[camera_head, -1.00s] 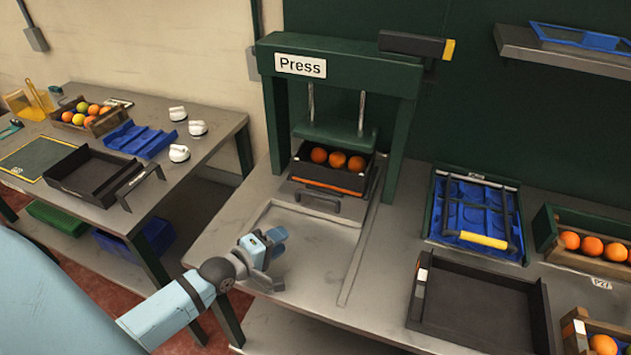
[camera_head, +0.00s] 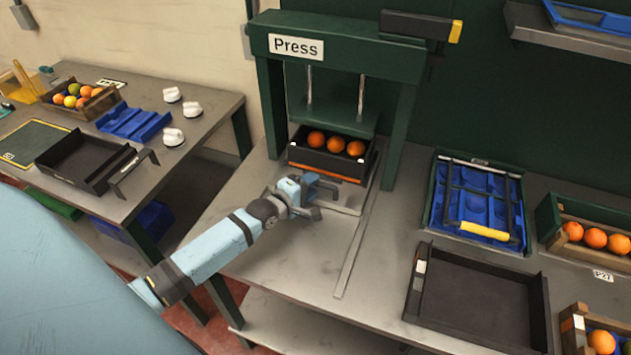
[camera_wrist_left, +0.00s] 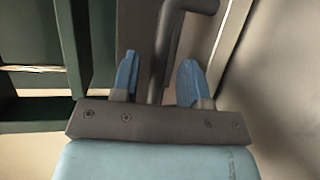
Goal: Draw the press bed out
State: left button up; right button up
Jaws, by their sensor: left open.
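The green press (camera_head: 340,55) stands at the back of the middle table. On its bed (camera_head: 345,203) sits a dark crate (camera_head: 330,163) with three oranges in it, under the raised plate. The bed's dark handle is at its front, largely hidden by my left gripper (camera_head: 318,190) in the head view. In the left wrist view the handle (camera_wrist_left: 160,60) passes between the two blue fingers of the left gripper (camera_wrist_left: 160,80). The fingers are open, with gaps to the handle on both sides. My right gripper is not in view.
A blue moulded tray (camera_head: 475,205) with a yellow-gripped bar and an empty dark tray (camera_head: 475,300) lie right of the press. Orange crates (camera_head: 590,235) stand farther right. The tabletop in front of the bed is bare.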

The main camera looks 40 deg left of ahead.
pick_arm(q)
jog(key=shift+x, duration=1.15)
grip_shut()
